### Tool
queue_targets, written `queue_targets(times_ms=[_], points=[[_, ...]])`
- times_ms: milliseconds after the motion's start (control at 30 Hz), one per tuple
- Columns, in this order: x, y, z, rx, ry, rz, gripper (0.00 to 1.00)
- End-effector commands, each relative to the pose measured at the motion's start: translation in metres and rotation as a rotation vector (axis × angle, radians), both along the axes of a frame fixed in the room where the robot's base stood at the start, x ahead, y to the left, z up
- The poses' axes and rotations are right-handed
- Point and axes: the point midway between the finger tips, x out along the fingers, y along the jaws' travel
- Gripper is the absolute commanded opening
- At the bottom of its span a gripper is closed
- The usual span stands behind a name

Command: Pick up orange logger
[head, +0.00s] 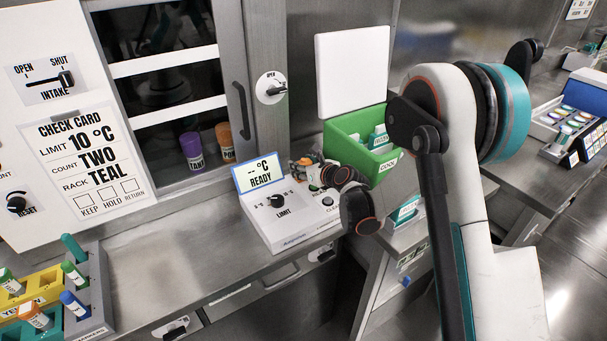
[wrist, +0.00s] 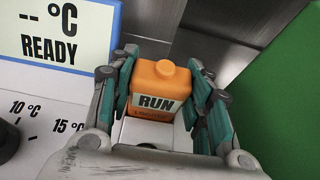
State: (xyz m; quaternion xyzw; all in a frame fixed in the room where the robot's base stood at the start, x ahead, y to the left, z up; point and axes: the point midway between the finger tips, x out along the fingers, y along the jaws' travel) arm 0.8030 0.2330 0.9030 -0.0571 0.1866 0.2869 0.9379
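The orange logger (wrist: 158,88), a small bottle-shaped block with a cap and a RUN label, stands upright in the wrist view on a white surface. My gripper (wrist: 160,100) has its teal-and-grey fingers on both sides of it, very close. I cannot tell whether the pads press on it. In the head view my gripper (head: 316,170) is at the back right of the white READY instrument (head: 292,215). There the fingers and arm largely hide the logger.
A green COOL bin (head: 352,158) with an open white lid stands just right of my gripper; its green wall (wrist: 290,110) fills the right of the wrist view. A tube rack (head: 92,300) is at the lower left. The bench (head: 180,260) between is clear.

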Motion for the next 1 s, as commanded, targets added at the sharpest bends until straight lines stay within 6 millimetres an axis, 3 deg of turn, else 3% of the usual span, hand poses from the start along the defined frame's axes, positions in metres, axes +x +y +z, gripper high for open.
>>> queue_targets(times_ms=[367,567,767,1000], points=[[0.0,0.0,0.001,0.0,0.0,0.0,0.16],[0.0,0.0,0.015,0.0,0.0,0.0,0.16],[0.0,0.0,0.051,0.0,0.0,0.0,0.16],[0.0,0.0,0.115,0.0,0.0,0.0,0.16]])
